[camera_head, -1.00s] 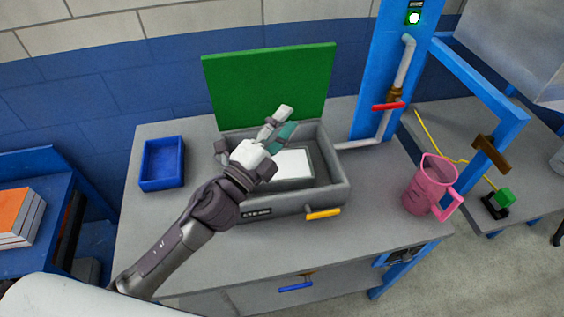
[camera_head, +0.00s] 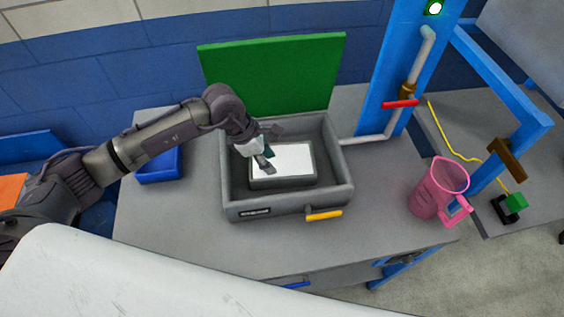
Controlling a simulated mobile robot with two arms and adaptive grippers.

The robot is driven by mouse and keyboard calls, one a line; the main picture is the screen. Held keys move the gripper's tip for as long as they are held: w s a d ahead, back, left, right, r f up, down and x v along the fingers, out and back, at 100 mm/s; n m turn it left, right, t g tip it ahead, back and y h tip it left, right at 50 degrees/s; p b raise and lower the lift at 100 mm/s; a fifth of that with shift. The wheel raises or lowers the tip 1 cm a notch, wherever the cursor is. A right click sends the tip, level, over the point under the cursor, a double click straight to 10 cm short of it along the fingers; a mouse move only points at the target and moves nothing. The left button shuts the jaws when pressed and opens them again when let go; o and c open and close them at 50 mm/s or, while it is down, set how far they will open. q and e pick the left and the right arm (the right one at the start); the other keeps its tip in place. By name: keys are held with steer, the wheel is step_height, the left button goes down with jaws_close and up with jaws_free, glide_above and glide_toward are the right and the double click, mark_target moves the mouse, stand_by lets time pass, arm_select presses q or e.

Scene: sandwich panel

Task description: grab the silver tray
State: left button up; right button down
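The silver tray (camera_head: 290,159) shows as a grey rectangular piece with a bright white top. It lies inside an open grey box (camera_head: 290,206) on the grey table. My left gripper (camera_head: 267,162) points down into the box, over the tray's left end, and hides part of that end. Whether its fingers touch the tray I cannot tell. The fingers are small and partly hidden, so their opening is unclear. My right gripper is out of view.
The box's green lid (camera_head: 275,77) stands open behind it. A blue bin (camera_head: 158,168) is partly behind my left arm. A pink pitcher (camera_head: 432,191) stands at the right, near a blue frame with a red-handled pipe (camera_head: 400,104). A yellow handle (camera_head: 323,215) projects from the box front.

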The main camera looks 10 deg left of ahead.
mark_target(284, 178)
arm_select(q)
steer(key=x, duration=0.4)
steer(key=shift+w+d+f+p, duration=0.15)
steer(key=shift+f+p, duration=0.05)
steer(key=shift+p, duration=0.2)
steer(key=shift+d+f, duration=0.15)
steer(key=shift+f, duration=0.05)
steer(key=x, duration=0.1)
steer(key=p+x, duration=0.1)
steer(key=x, duration=0.1)
steer(key=p+x, duration=0.1)
steer(key=shift+s+d+f, duration=0.15)
steer(key=shift+s+f, duration=0.05)
steer(key=shift+s, duration=0.05)
steer(key=shift+f, duration=0.15)
jaws_close()
steer(key=shift+w, duration=0.1)
